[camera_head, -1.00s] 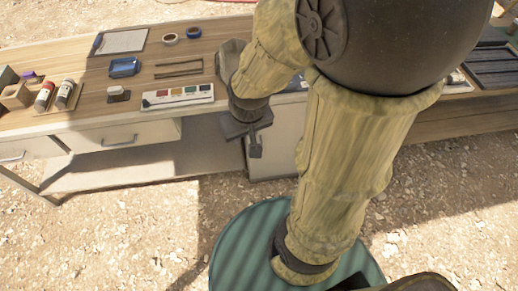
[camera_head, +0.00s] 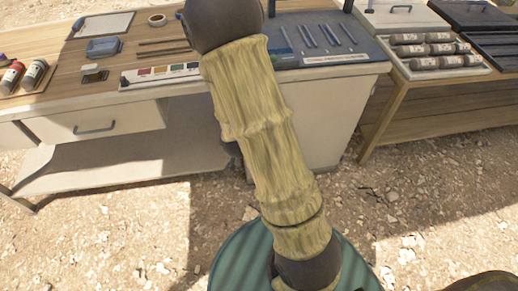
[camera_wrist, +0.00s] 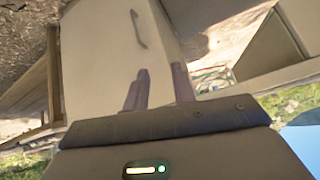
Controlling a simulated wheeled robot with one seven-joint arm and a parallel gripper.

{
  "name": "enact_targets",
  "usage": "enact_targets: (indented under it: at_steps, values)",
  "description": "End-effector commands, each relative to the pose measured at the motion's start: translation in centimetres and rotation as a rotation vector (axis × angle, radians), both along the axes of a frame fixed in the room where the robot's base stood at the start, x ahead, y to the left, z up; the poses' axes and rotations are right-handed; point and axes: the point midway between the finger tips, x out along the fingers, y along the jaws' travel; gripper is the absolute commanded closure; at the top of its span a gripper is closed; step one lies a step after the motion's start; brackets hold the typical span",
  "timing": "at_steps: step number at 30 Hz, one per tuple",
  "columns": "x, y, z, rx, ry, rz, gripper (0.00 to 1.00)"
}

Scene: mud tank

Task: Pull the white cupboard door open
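The white cupboard (camera_head: 325,125) stands under the right end of the workbench in the head view, partly covered by my arm. Its door (camera_wrist: 95,60) fills the left middle of the wrist view as a pale panel and looks shut. A dark curved handle (camera_wrist: 138,29) sits on the door near its edge. My gripper (camera_wrist: 160,88) shows two dark fingers standing apart with nothing between them. The fingertips are below the handle in the wrist picture and do not touch it. In the head view my arm hides most of the gripper.
The workbench (camera_head: 60,103) has an open lower shelf and a drawer with a handle (camera_head: 95,128) left of my arm. Tools lie on a grey mat (camera_head: 345,60). A wooden table (camera_head: 392,95) with trays stands at the right. Gravel ground in front is clear.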

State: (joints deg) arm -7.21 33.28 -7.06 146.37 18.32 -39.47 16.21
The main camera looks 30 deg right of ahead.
Motion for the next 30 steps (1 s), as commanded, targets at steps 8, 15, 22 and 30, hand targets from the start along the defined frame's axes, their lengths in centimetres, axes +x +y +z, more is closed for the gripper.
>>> enact_targets:
  at_steps: [8,15,22,30]
  values:
    - [1.1,-3.4,-11.5,-0.132,-0.193,-0.126,0.74]
    - [0.9,-5.6,-18.4,-0.279,-0.382,-0.156,0.74]
    - [0.1,-6.2,-23.8,-0.425,-0.568,-0.102,0.74]
    - [-0.6,-5.6,-25.6,-0.511,-0.695,-0.023,0.74]
